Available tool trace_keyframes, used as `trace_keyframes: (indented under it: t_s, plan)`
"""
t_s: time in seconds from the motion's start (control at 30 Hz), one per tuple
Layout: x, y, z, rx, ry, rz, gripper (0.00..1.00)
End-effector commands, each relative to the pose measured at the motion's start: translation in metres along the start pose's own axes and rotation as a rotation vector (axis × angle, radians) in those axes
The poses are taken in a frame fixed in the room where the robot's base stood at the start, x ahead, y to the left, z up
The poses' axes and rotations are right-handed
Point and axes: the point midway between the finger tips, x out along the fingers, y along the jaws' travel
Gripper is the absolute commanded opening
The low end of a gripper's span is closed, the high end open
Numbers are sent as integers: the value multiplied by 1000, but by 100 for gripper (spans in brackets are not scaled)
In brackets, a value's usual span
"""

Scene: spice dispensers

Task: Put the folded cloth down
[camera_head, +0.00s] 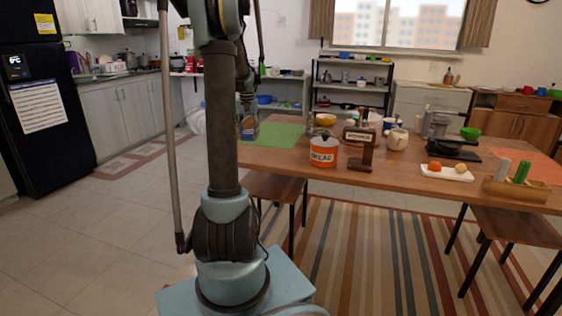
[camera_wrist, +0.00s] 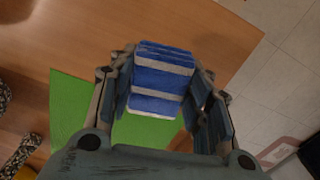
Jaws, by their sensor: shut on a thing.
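The folded cloth (camera_wrist: 162,78), striped blue and white, is between the fingers of my gripper (camera_wrist: 163,95) in the wrist view. My gripper is shut on it, with one finger on each side. Below them lies the wooden table (camera_wrist: 110,25) with a flat green mat (camera_wrist: 75,100). The cloth overlaps the mat's upper right part in this view. I cannot tell whether it touches the table or hangs above it. In the head view my gripper (camera_head: 248,108) is at the table's left end, by the green mat (camera_head: 280,135), partly hidden behind my arm.
An orange pot (camera_head: 323,152), a wooden stand (camera_head: 362,150) and a cream-coloured jar (camera_head: 397,139) stand right of the mat. A white tray (camera_head: 447,172) holds food farther right. The table's edge and tiled floor are close to the cloth's right in the wrist view.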

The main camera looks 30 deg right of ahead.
Motion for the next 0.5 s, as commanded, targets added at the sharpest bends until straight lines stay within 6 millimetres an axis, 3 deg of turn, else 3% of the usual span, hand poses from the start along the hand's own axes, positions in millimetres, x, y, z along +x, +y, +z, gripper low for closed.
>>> trace_keyframes:
  t_s: [0.03,0.2,0.33,0.5]
  plan:
    - [-4,24,2,31,0,0,15]
    - [-16,89,13,108,-1,0,15]
    - [-22,125,22,153,-1,0,15]
    - [-26,150,30,184,-1,0,15]
